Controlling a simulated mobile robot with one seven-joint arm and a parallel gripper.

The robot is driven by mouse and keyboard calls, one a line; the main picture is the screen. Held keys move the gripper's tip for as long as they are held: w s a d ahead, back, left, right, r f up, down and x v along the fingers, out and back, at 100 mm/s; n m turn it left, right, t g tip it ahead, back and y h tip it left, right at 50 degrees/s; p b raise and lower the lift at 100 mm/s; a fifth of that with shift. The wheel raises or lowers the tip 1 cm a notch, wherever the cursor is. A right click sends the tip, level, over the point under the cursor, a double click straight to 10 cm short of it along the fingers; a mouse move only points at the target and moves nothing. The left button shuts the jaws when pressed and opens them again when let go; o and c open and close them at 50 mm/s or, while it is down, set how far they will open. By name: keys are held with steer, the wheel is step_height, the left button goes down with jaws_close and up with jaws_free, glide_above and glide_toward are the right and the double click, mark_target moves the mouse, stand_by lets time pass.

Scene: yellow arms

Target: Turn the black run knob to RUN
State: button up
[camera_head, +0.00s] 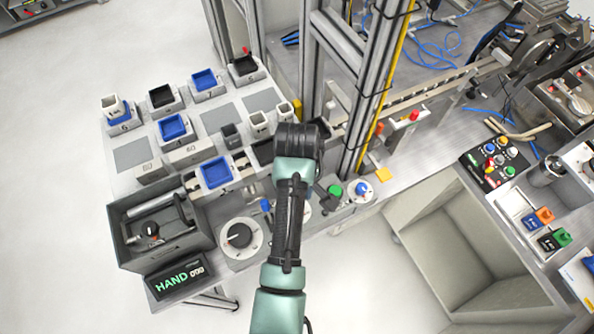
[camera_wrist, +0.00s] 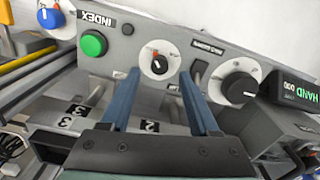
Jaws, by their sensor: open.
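Two black knobs sit on white discs on the grey control panel; I cannot read which is labelled run. The smaller black knob (camera_wrist: 158,63), with a red mark, shows in the wrist view between and just beyond the fingertips of my gripper (camera_wrist: 160,74). The gripper is open, its two blue fingers apart with nothing between them. I cannot tell whether they touch the panel. The larger black knob (camera_wrist: 240,87) is to the right; it also shows in the head view (camera_head: 239,235). In the head view my arm hides most of the smaller knob.
A green button (camera_wrist: 93,43) marked INDEX and a blue knob (camera_wrist: 48,17) are left of the fingers. A display (camera_head: 178,278) reads HAND. A grey bin (camera_head: 160,222) with tools stands beside it.

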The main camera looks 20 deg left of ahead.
steer(key=shift+f, duration=1.9)
jaws_close()
